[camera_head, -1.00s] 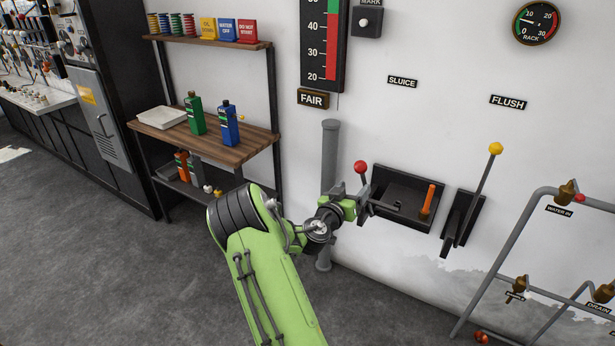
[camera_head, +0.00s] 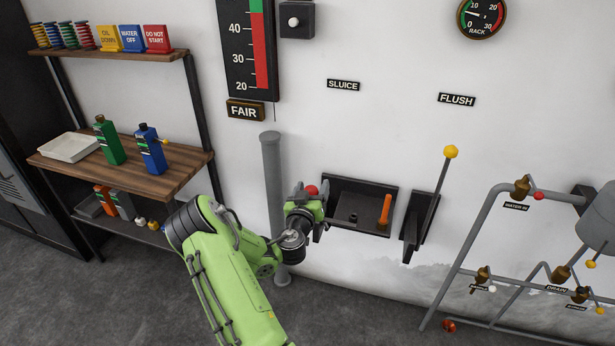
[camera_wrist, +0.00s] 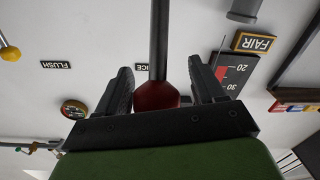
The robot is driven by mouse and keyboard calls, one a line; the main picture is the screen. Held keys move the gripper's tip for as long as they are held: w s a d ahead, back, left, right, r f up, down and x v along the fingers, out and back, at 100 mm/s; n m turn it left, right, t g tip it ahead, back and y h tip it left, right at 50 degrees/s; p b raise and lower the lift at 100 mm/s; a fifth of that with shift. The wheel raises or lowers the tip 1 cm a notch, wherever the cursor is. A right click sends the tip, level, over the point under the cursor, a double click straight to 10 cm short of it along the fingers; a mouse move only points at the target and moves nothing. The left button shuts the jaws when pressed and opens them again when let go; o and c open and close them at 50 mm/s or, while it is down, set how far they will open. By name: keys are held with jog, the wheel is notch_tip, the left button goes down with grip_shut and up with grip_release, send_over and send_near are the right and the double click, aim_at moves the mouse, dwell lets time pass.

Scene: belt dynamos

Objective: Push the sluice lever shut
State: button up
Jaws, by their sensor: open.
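The sluice lever has a red knob (camera_head: 311,190) beside the black recessed panel (camera_head: 345,190), below the SLUICE sign (camera_head: 343,85). My gripper (camera_head: 314,203) is at the knob and hides most of the lever in the head view. In the wrist view the red knob (camera_wrist: 156,96) lies between the two open fingers of my gripper (camera_wrist: 160,68), close to the palm. The lever's dark rod (camera_wrist: 158,40) runs away from the knob. Gaps show between the knob and both fingers.
A grey vertical pipe (camera_head: 272,190) stands just left of my gripper. The yellow-knobbed FLUSH lever (camera_head: 436,195) and pipework (camera_head: 465,255) are to the right. A wooden shelf (camera_head: 140,165) with bottles is left.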

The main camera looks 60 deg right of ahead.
jog(key=shift+d, duration=0.1)
jog(key=shift+s+r, duration=0.15)
jog(key=shift+s, duration=0.05)
